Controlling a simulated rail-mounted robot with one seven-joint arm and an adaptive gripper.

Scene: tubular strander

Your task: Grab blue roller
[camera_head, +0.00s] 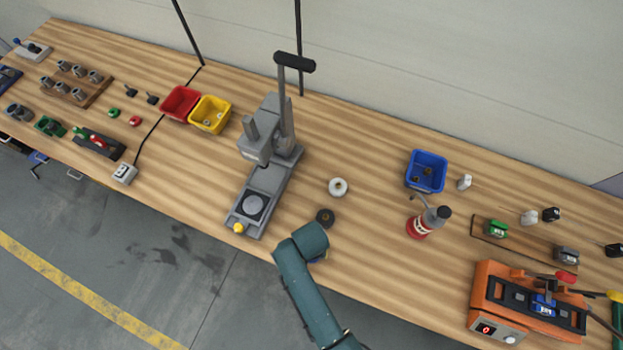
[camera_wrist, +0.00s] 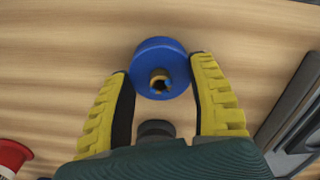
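The blue roller (camera_wrist: 160,66) is a round blue disc with a brass-coloured hub at its centre. In the wrist view it is at the fingertips of my gripper (camera_wrist: 158,76), one yellow-backed finger on each side. The fingertips are at or very near its left and right edges; I cannot tell whether they press on it. In the head view my arm covers most of the gripper, and only a small blue patch of the roller (camera_head: 319,258) shows beside it, near the table's front edge.
A dark roller (camera_head: 325,217) stands just behind my gripper, with a white roller (camera_head: 338,187) farther back. A grey press (camera_head: 268,165) is to the left.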

